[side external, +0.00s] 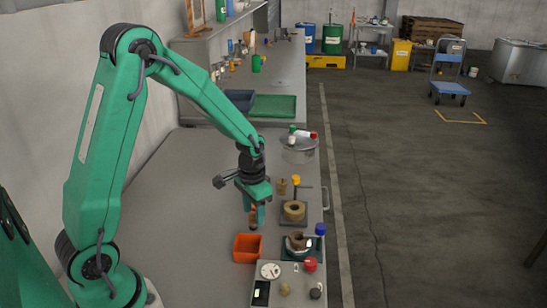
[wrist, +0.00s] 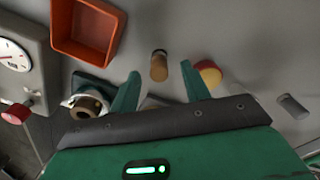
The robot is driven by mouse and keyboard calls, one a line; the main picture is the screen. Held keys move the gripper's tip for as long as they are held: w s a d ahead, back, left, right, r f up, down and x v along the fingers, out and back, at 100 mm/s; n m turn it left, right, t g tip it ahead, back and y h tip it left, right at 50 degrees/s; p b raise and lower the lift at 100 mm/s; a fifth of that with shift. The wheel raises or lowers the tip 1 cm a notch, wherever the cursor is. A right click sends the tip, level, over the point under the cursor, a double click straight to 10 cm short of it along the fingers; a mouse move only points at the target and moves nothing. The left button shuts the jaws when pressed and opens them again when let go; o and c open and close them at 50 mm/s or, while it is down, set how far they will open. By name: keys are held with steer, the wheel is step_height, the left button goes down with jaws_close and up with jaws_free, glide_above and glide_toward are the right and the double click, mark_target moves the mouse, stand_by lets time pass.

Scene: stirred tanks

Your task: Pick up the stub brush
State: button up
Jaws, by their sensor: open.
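My gripper (side external: 256,214) points down over the bench, just behind the orange bin. Its two green fingers (wrist: 160,72) are spread apart in the wrist view, one on each side of the brown cylinder. I cannot tell whether they touch it.
The orange bin (side external: 248,248) stands close to my gripper. To the right are a tan ring-shaped piece on a plate (side external: 294,211) and a similar piece (side external: 298,241) nearer the camera. A dial gauge (side external: 270,270) and red knob (side external: 310,264) are in front. The bench left is clear.

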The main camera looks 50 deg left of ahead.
mark_target(254, 212)
steer(key=shift+s+f, duration=0.1)
steer(key=shift+f, duration=1.5)
jaws_close()
